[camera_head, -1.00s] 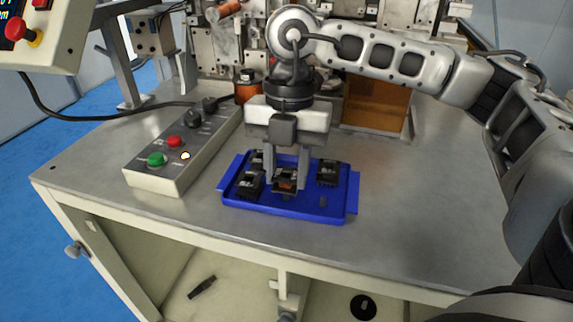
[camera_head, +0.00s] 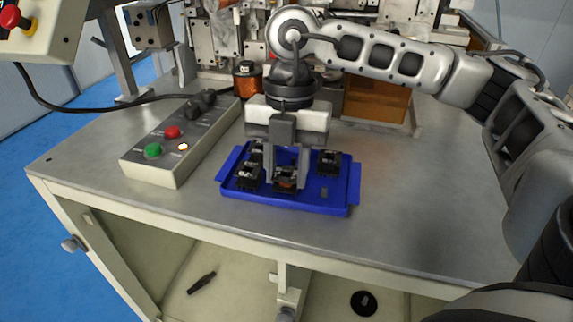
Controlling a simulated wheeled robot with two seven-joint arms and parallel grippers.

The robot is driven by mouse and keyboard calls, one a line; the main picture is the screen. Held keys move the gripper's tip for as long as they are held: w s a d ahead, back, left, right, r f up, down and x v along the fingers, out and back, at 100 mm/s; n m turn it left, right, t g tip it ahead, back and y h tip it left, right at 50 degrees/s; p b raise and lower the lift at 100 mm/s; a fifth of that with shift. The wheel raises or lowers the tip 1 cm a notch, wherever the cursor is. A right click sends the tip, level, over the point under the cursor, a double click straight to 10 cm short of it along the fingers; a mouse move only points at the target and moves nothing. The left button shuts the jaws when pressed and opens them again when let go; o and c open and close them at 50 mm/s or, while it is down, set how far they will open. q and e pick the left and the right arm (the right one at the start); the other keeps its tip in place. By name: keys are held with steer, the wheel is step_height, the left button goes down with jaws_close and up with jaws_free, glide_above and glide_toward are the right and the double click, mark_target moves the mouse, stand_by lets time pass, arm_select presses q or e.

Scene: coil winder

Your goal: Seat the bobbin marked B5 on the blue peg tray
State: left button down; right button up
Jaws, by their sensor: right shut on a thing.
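The blue peg tray (camera_head: 312,202) lies on the metal tabletop. My right gripper (camera_head: 286,184) points straight down over the middle of the tray. It is shut on a dark bobbin with copper winding (camera_head: 286,180), held low at the tray's front middle. I cannot tell whether this bobbin touches the tray, and its marking is too small to read. Other black bobbins are in the tray: one at the front left (camera_head: 248,178), one at the back left (camera_head: 256,150) and one at the back right (camera_head: 328,162). A bare peg (camera_head: 324,191) shows at the front right. My left gripper is not in view.
A control box (camera_head: 165,158) with red and green buttons stands left of the tray. A copper-wound spool (camera_head: 246,82) and winder machinery stand behind. The tabletop right of the tray is clear. A dark tool (camera_head: 202,283) lies on the shelf below.

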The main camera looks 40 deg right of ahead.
steer(key=o, duration=1.1)
steer(key=shift+f, duration=0.15)
arm_select(q)
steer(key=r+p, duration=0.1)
steer(key=p, duration=0.1)
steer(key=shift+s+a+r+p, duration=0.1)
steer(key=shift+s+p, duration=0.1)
steer(key=shift+p, duration=0.15)
arm_select(e)
step_height(320, 180, up, 16)
steer(key=w+d, duration=0.1)
steer(key=shift+w+d, duration=0.25)
steer(key=shift+d, duration=0.15)
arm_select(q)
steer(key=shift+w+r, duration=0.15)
arm_select(e)
steer(key=shift+f, duration=0.1)
